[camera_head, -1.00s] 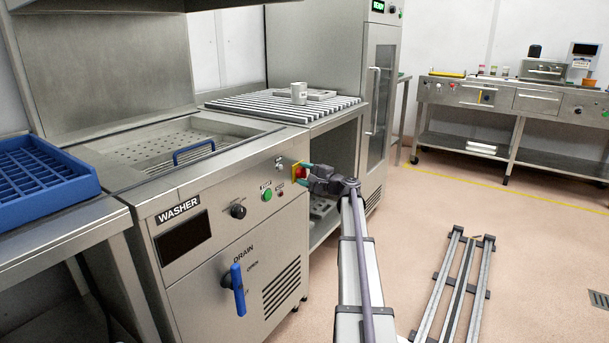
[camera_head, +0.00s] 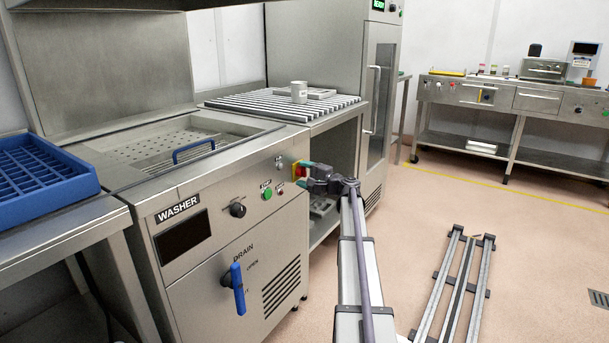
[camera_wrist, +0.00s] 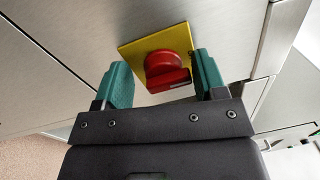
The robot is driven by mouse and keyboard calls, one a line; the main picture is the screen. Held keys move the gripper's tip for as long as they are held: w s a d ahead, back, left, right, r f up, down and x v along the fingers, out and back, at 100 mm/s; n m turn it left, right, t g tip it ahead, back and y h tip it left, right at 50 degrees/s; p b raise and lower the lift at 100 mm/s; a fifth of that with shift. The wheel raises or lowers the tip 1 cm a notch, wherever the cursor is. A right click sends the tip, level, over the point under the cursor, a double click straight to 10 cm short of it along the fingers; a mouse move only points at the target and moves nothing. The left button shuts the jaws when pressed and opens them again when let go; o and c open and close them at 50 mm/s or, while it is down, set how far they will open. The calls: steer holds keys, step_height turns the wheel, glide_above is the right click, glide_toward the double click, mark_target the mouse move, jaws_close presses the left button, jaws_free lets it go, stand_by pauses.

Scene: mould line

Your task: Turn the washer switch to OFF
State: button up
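The washer (camera_head: 215,262) is a steel cabinet with a black display on its front. Its red rotary switch (camera_wrist: 166,72) sits on a yellow plate (camera_wrist: 141,46) in the wrist view; in the head view the switch (camera_head: 301,171) is at the panel's right end, partly covered by my gripper. My gripper (camera_wrist: 160,78) is open, with one teal finger on each side of the red knob. Gaps show between the fingers and the knob. The knob's handle looks slightly tilted in the wrist view. Its position markings cannot be read.
A black knob (camera_head: 237,210), a green button (camera_head: 267,193) and a blue drain handle (camera_head: 238,289) are on the washer front. A slatted table (camera_head: 240,105) bearing a mug (camera_head: 299,92) adjoins on the right. The floor (camera_head: 400,230) right of my arm is clear up to the rails.

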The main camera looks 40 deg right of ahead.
steer(key=v, duration=1)
steer(key=shift+s+b, duration=0.35)
steer(key=shift+d+f, duration=0.1)
steer(key=s+a+f+n+g, duration=0.3)
steer(key=a+f+g, duration=0.15)
steer(key=a, duration=0.35)
steer(key=s+a+f+n+g+h, duration=0.1)
steer(key=s+a+f+n+g, duration=0.3)
steer(key=a, duration=0.5)
steer(key=s+a+f+n+g, duration=0.1)
steer(key=s+a+f+g, duration=0.25)
steer(key=a+f, duration=0.35)
steer(key=s+a+f+n+g+h, duration=0.1)
steer(key=s+a+n+g+h, duration=0.3)
steer(key=a, duration=0.9)
steer(key=s+a+f+n+g+h, duration=0.15)
steer(key=s+a+n, duration=0.4)
steer(key=a, duration=0.85)
step_height(320, 180, up, 36)
steer(key=m+p, duration=0.1)
steer(key=p, duration=3.5)
steer(key=shift+s+d, duration=0.35)
steer(key=shift+d, duration=0.15)
